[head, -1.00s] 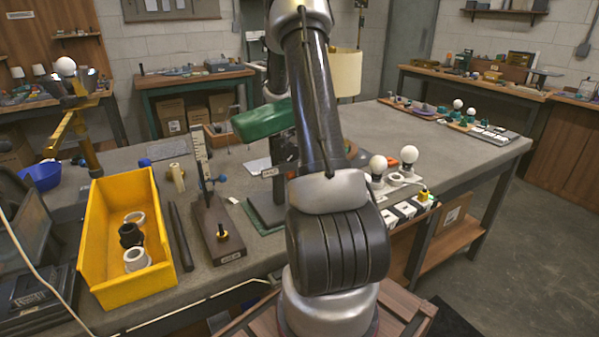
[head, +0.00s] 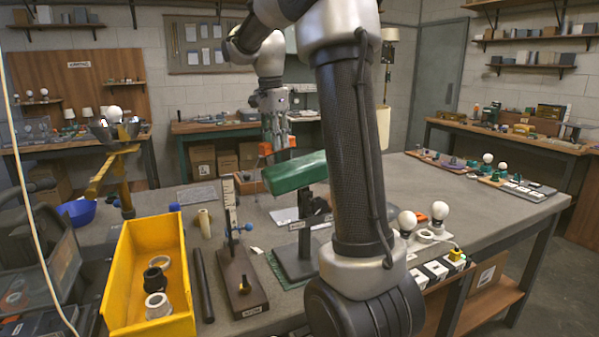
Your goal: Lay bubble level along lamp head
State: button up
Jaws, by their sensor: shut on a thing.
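The lamp head (head: 296,172) is a long green shade on a dark upright stand, tilted slightly, in the middle of the head view. My gripper (head: 277,143) is behind and above its left part, pointing down. It is shut on a small orange piece, which I take to be the bubble level (head: 265,149). Orange shows on both sides of the fingers, and the middle of the piece is hidden by them. I cannot tell from this view whether the level touches the lamp head.
A yellow bin (head: 118,290) with rings stands at the front left. A dark base with an upright scale (head: 232,215) stands left of the lamp. White bulbs (head: 407,221) stand on the right. My arm covers part of the bench right of the lamp head.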

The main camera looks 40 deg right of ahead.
jog(key=s+a+r, duration=0.4)
jog(key=s+r, duration=0.1)
jog(key=r, duration=0.1)
jog(key=m, duration=0.3)
send_near(299, 162)
jog(key=shift+a+f+h, duration=0.15)
jog(key=shift+f+h, duration=0.1)
jog(key=shift+f, duration=0.65)
jog(key=shift+a+f+h, duration=0.1)
jog(key=shift+f+h, duration=0.15)
jog(key=shift+f, duration=0.7)
jog(key=shift+d+f, duration=0.1)
jog(key=shift+f, duration=0.55)
jog(key=shift+d+f, duration=0.15)
jog(key=shift+f, duration=0.55)
dwell(0.7)
jog(key=o, duration=1.1)
